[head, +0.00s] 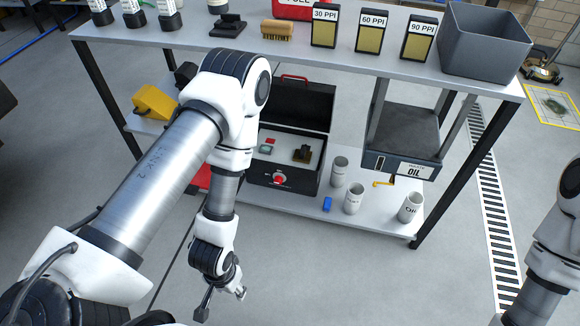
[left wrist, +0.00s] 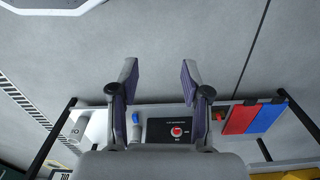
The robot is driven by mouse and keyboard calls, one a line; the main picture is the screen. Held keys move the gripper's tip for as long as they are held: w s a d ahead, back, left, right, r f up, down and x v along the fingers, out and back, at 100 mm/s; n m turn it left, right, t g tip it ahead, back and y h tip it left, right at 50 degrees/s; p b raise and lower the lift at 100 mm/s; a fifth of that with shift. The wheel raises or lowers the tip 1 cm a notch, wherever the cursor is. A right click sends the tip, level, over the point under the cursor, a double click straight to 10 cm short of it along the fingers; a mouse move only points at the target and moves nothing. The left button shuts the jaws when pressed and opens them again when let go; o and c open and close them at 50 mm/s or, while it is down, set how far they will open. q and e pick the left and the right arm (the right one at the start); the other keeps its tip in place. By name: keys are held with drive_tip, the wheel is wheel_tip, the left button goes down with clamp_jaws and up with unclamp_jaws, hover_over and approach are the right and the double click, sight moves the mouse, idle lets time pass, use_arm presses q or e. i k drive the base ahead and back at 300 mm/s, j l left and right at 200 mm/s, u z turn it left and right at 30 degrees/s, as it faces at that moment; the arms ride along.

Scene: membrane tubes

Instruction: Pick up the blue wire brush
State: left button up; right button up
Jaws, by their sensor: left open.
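A small blue block-like thing (head: 327,204), likely the blue wire brush, lies on the lower shelf near its front edge; its bristles are too small to make out. It also shows as a blue spot in the left wrist view (left wrist: 136,117). My left gripper (head: 222,302) is open and empty, hanging low in front of the shelf unit, left of the blue thing and apart from it. Its two spread fingers frame bare floor in the left wrist view (left wrist: 158,75). My right arm shows at the right edge, but its gripper is out of frame.
White cups (head: 354,198) stand close right of the blue thing. A black box with a red knob (head: 279,179) is to its left. The upper shelf (head: 180,45) overhangs, holding a tan brush (head: 277,30), labelled boxes and a grey bin (head: 485,45). Floor in front is clear.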

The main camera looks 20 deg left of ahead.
sight(327, 201)
drive_tip(key=i+l+u, duration=0.35)
drive_tip(key=i+l, duration=0.4)
